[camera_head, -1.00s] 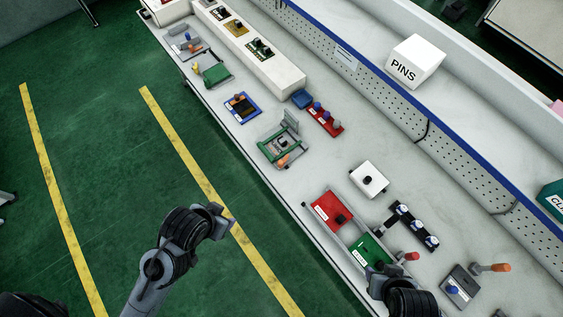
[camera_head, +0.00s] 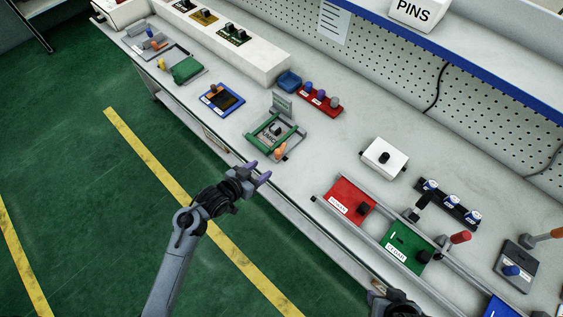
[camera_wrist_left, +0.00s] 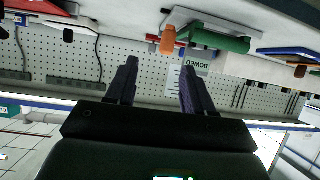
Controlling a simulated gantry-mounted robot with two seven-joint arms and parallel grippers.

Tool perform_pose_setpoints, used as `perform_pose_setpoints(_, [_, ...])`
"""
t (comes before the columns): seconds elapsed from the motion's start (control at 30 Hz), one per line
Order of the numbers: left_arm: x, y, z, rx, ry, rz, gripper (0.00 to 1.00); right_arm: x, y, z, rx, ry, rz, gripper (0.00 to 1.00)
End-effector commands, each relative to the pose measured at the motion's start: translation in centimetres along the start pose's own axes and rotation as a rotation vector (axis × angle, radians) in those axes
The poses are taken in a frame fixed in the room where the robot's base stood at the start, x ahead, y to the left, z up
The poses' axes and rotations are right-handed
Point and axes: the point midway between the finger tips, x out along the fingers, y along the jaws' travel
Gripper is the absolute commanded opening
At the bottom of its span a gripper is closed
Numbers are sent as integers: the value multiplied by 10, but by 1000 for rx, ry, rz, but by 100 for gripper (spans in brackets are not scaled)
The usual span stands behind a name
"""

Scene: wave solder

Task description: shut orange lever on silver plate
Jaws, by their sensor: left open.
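An orange lever (camera_head: 280,149) sits at the front corner of a silver plate (camera_head: 299,147) with green rails and an upright tab behind. In the left wrist view an orange handle (camera_wrist_left: 168,40) stands beside a green bar. My left gripper (camera_head: 259,173) is open and empty, just in front of that plate near the bench's front edge, apart from the lever. Its two fingers also show in the left wrist view (camera_wrist_left: 158,88). A second orange-tipped lever (camera_head: 556,233) stands by a grey plate at the right. My right gripper is mostly cut off at the bottom edge.
A blue-framed block (camera_head: 221,100) lies left of the plate, and a red strip with several knobs (camera_head: 320,101) lies behind it. A white box (camera_head: 384,157), a red block (camera_head: 350,202) and a green block (camera_head: 408,247) stand to the right. Free bench surface lies between.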

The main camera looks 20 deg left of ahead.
Motion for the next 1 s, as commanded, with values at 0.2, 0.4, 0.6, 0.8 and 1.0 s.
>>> perform_pose_setpoints(0.2, [28,-13,-1,3,59,-18,52,40,2,12,-9,1,9,43])
perform_pose_setpoints(0.4, [39,-15,-7,6,74,-19,52,45,2,13,-9,5,11,43])
perform_pose_setpoints(0.6, [65,-15,-10,6,75,-19,52,49,1,14,-6,6,8,43])
perform_pose_setpoints(0.8, [98,-15,-12,6,75,-19,52,55,0,16,-2,6,4,43])
perform_pose_setpoints(1.0, [124,-16,-14,7,74,-20,52,60,-1,18,1,7,1,43])
